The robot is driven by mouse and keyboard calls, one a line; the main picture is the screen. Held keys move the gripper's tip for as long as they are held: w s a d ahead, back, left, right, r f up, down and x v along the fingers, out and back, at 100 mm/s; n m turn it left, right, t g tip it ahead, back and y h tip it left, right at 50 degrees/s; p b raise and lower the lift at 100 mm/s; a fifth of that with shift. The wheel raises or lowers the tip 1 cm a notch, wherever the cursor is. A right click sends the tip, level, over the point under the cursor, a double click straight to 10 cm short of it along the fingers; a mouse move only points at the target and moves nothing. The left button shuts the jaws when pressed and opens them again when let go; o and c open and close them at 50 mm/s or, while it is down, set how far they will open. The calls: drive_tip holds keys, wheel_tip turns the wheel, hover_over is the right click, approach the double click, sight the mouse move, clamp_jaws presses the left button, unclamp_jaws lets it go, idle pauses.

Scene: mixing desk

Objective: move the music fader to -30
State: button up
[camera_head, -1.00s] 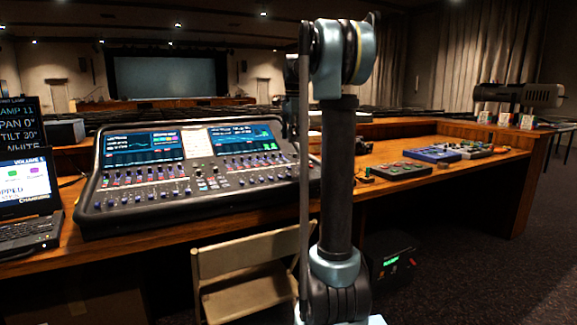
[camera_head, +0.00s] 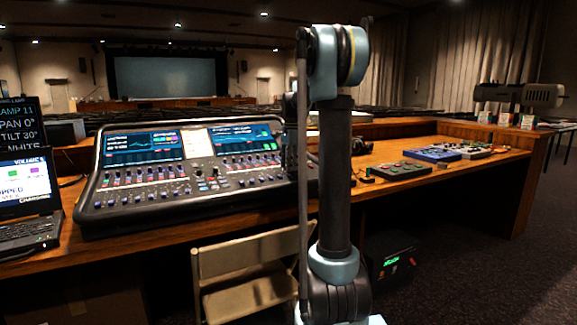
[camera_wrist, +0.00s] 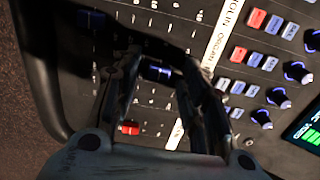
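The mixing desk (camera_head: 215,190) stands on the wooden table, with rows of faders and knobs below two lit screens. My gripper is mostly behind my arm in the head view, at the desk's right end. In the wrist view my gripper (camera_wrist: 160,68) is open, its two fingers apart over the fader panel. A blue fader cap (camera_wrist: 158,73) shows between the fingers; I cannot tell whether they touch it. A red fader cap (camera_wrist: 130,128) shows lower, near the left finger. Another dark blue cap (camera_wrist: 91,19) is at upper left. I cannot tell which one is the music fader.
A white label strip (camera_wrist: 222,35) with partly readable names runs beside the faders. Blue knobs (camera_wrist: 297,72) and red and blue buttons lie to its right. A laptop (camera_head: 27,200) stands left of the desk, and a folding chair (camera_head: 255,270) stands in front.

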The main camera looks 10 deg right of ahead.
sight(295, 174)
clamp_jaws()
drive_tip(key=shift+s, duration=0.1)
drive_tip(key=shift+s+d+f, duration=0.1)
drive_tip(key=shift+s+d, duration=0.15)
drive_tip(key=shift+s, duration=0.55)
drive_tip(key=shift+s+d+f, duration=0.1)
drive_tip(key=shift+s+d, duration=0.2)
drive_tip(key=shift+s, duration=0.55)
drive_tip(key=shift+s+d+f, duration=0.1)
drive_tip(key=shift+s+d, duration=0.15)
drive_tip(key=shift+s, duration=0.55)
unclamp_jaws()
drive_tip(key=shift+r, duration=0.1)
